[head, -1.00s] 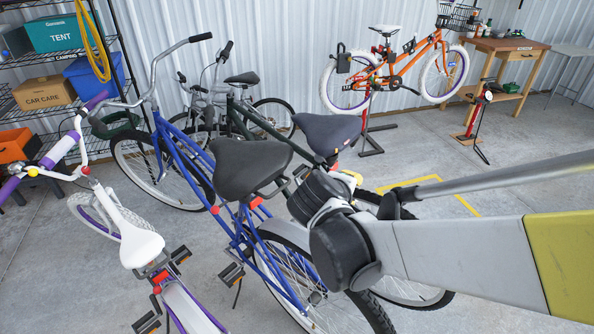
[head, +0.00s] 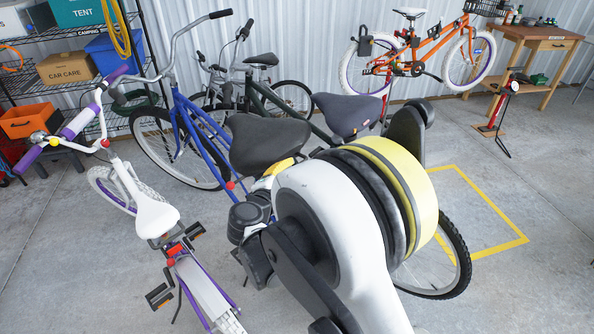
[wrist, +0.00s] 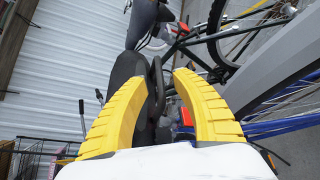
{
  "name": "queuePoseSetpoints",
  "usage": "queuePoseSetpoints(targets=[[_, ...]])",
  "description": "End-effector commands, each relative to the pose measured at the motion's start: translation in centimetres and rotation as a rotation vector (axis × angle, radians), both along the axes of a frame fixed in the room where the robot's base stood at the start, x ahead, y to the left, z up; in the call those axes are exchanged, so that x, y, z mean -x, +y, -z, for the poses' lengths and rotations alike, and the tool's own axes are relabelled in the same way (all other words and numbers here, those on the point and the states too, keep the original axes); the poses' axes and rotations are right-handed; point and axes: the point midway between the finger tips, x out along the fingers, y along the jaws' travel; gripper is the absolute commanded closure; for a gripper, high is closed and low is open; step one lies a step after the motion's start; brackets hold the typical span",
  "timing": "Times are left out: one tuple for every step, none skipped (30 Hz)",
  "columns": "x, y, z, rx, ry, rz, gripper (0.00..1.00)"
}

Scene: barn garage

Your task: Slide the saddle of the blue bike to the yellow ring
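The blue bike (head: 207,125) stands mid-scene with its dark grey saddle (head: 265,140) level above the frame. In the head view my gripper (head: 284,166) is just under the saddle's right rear, mostly hidden by my arm; a yellow finger part shows. In the wrist view the saddle (wrist: 128,72) and its dark rails show between and beyond the two yellow fingers of my gripper (wrist: 161,76). The fingertips stand apart. I cannot tell whether they touch the saddle. Red parts show beside the right finger. The seatpost is mostly hidden, and I cannot make out a yellow ring.
A white and purple bike (head: 155,215) stands close on the left. A dark green bike with a grey-purple saddle (head: 346,113) stands behind. An orange bike (head: 420,55) is on a stand. A yellow floor outline (head: 500,247) encloses clear floor at right.

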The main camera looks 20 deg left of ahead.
Motion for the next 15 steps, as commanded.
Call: queuePoseSetpoints(targets=[[-0.9, -0.2, 0.5, 0.0, 0.0, 0.004, 0.68], [-1.4, -0.2, 0.6, 0.0, 0.001, 0.003, 0.68], [-1.9, -0.2, 0.7, -0.002, 0.0, 0.002, 0.68], [-2.3, -0.2, 0.7, -0.002, 0.001, 0.002, 0.68], [-2.6, -0.3, 0.8, -0.002, 0.001, 0.002, 0.68], [-3.0, -0.3, 0.8, -0.002, 0.001, 0.002, 0.68], [-3.2, -0.3, 0.8, -0.002, 0.001, 0.002, 0.68], [-3.4, -0.3, 0.8, -0.002, 0.001, 0.001, 0.68], [-3.5, -0.3, 0.8, -0.002, 0.001, 0.001, 0.68], [-3.6, -0.3, 0.8, -0.002, 0.001, 0.0, 0.68], [-3.6, -0.3, 0.8, -0.002, 0.0, 0.0, 0.68], [-3.7, -0.3, 0.8, -0.002, 0.0, 0.0, 0.68], [-3.7, -0.3, 0.8, -0.002, 0.0, 0.0, 0.68], [-3.7, -0.3, 0.8, -0.002, 0.0, 0.0, 0.68], [-3.7, -0.3, 0.8, -0.002, 0.0, 0.0, 0.68]])
